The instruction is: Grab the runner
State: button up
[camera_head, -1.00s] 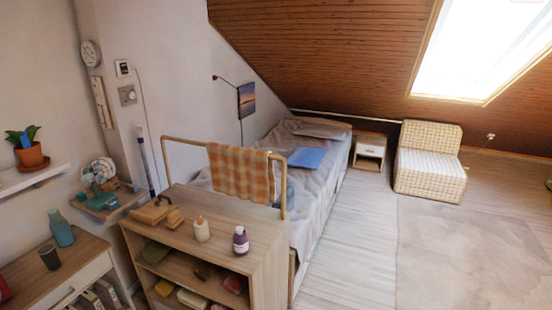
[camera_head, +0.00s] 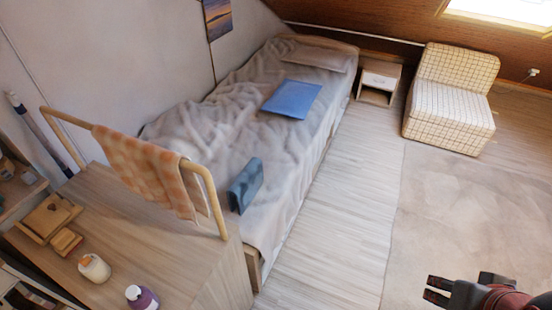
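An orange and cream checked cloth (camera_head: 150,172), which may be the runner, hangs folded over a wooden rail (camera_head: 212,200) at the left. The rail stands between the cabinet top and the bed, and the cloth's lower edge hangs free by the bed. My gripper (camera_head: 432,291) is at the bottom right, over the floor and rug area, far from the cloth. Its dark fingers point left and nothing shows between them. How far they are apart is not clear.
The bed (camera_head: 215,125) carries a blue folder (camera_head: 292,99) and a dark blue item (camera_head: 245,185). The floor (camera_head: 335,215) right of the bed is clear.

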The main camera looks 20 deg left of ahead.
aim_at(240, 194)
jog(key=i+u, duration=0.1)
jog(key=i, duration=0.75)
jog(key=i+l+u, duration=0.1)
jog(key=i, duration=0.8)
jog(key=i+u, duration=0.25)
jog(key=u, duration=0.25)
jog(key=i+l+u, duration=0.1)
jog(key=i+u, duration=0.2)
jog(key=u, duration=0.15)
jog(key=i+l+u, duration=0.15)
jog(key=u, duration=0.35)
jog(key=i+u, duration=0.3)
jog(key=u, duration=0.15)
jog(key=i+l+u, duration=0.2)
jog(key=u, duration=0.25)
